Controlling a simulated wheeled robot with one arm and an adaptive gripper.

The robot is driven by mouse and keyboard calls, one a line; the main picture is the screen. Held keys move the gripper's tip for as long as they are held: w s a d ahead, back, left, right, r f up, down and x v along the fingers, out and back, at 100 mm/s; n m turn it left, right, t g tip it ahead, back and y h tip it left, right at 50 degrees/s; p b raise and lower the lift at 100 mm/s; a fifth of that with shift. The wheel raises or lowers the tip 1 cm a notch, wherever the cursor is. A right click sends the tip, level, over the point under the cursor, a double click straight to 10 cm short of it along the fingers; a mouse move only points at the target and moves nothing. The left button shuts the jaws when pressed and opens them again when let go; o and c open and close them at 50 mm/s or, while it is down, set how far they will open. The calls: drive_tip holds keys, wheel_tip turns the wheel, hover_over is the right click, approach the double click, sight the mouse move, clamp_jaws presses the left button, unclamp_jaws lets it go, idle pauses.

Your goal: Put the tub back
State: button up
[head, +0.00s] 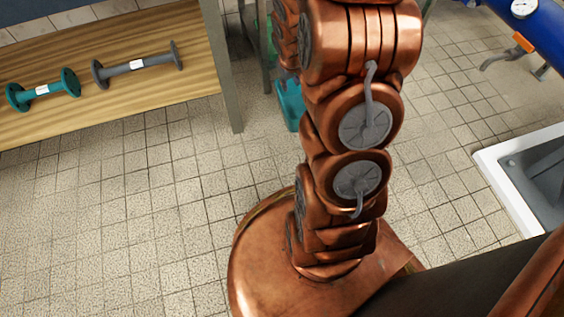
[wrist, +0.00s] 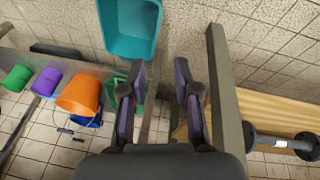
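A teal tub (wrist: 130,30) shows at the top of the wrist view, past my fingertips and a little left of the gap between them. A teal piece, probably the same tub (head: 290,105), shows in the head view, partly hidden behind my arm, near a grey table leg. My gripper (wrist: 157,80) is open, its two dark fingers apart with nothing between them. The tub looks apart from the fingers. In the head view my gripper is not seen.
Orange (wrist: 79,96), purple (wrist: 47,82) and green (wrist: 17,79) buckets are at the left of the wrist view. A grey post (wrist: 228,100) stands close right of my fingers. A wooden table (head: 110,75) holds two dumbbell-shaped pipe pieces. A white-rimmed basin (head: 505,180) is right; tiled floor is clear left.

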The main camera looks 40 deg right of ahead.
drive_tip(key=s+a+r+g, duration=0.2)
drive_tip(key=s+a+r, duration=0.3)
drive_tip(key=s+a, duration=0.3)
drive_tip(key=s+a+r+n+g+y, duration=0.1)
drive_tip(key=s+a+r+g, duration=0.1)
drive_tip(key=s+a+r, duration=0.3)
drive_tip(key=s+a+r+g+y, duration=0.1)
drive_tip(key=s+a+r, duration=0.4)
drive_tip(key=s+a, duration=0.6)
drive_tip(key=s+g, duration=0.1)
drive_tip(key=s, duration=0.2)
drive_tip(key=shift+s+r+n, duration=0.2)
drive_tip(key=shift+s+n, duration=0.1)
drive_tip(key=shift+s, duration=0.1)
drive_tip(key=shift+r, duration=0.1)
